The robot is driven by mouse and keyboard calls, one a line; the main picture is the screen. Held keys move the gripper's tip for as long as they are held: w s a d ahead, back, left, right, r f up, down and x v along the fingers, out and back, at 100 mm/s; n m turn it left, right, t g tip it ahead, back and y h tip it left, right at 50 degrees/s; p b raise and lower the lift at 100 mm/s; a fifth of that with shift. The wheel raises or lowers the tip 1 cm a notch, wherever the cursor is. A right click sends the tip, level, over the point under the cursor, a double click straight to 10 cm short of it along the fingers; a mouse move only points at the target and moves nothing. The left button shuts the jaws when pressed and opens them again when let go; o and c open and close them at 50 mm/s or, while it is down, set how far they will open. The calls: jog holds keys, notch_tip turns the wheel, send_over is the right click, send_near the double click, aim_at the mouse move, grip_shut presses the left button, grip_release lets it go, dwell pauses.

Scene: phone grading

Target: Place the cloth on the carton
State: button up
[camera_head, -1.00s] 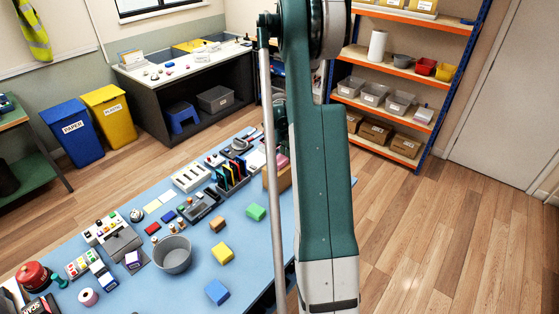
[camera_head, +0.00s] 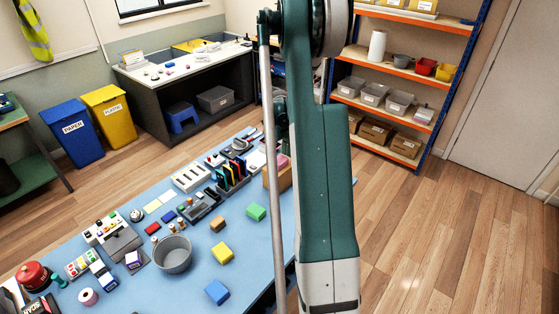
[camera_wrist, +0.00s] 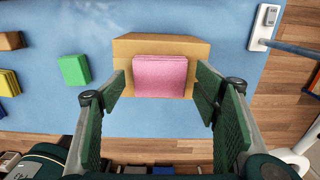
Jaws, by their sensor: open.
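The pink, flat, square cloth (camera_wrist: 160,74) lies on the brown carton (camera_wrist: 124,50), towards the carton's lower edge in the wrist view. In the head view, only the left parts of the pink cloth (camera_head: 283,161) and the carton (camera_head: 284,179) show; my arm hides the rest. My gripper (camera_wrist: 160,84) is open in the wrist view. Its green pads stand apart on the left and right of the cloth, with visible gaps, and nothing is held between them.
A green block-like piece (camera_head: 256,212), a yellow one (camera_head: 222,253) and a blue one (camera_head: 217,291) lie on the blue table mat (camera_head: 180,303). Floor lies beyond the table edge.

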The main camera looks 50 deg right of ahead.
aim_at(278, 160)
notch_tip(278, 160, up, 11)
jog(key=shift+f, duration=0.2)
dwell(0.3)
dwell(0.6)
jog(key=s+a+r+n+t, duration=0.1)
jog(key=a+r+n, duration=0.5)
jog(key=a, duration=0.5)
jog(key=a+r+n+t+h, duration=0.1)
jog(key=a+r+n, duration=0.45)
jog(key=a, duration=0.65)
jog(key=s+a+r+n+t, duration=0.1)
jog(key=a+r+n, duration=0.5)
jog(key=a, duration=0.5)
jog(key=s+a+n+t, duration=0.2)
jog(key=s+a+n, duration=0.6)
jog(key=a, duration=0.4)
jog(key=s+a+n+t+y, duration=0.1)
jog(key=s+a+n+t, duration=0.1)
jog(key=s+a+n, duration=0.7)
jog(key=a+n, duration=0.1)
jog(key=a, duration=0.3)
jog(key=shift+s, duration=0.15)
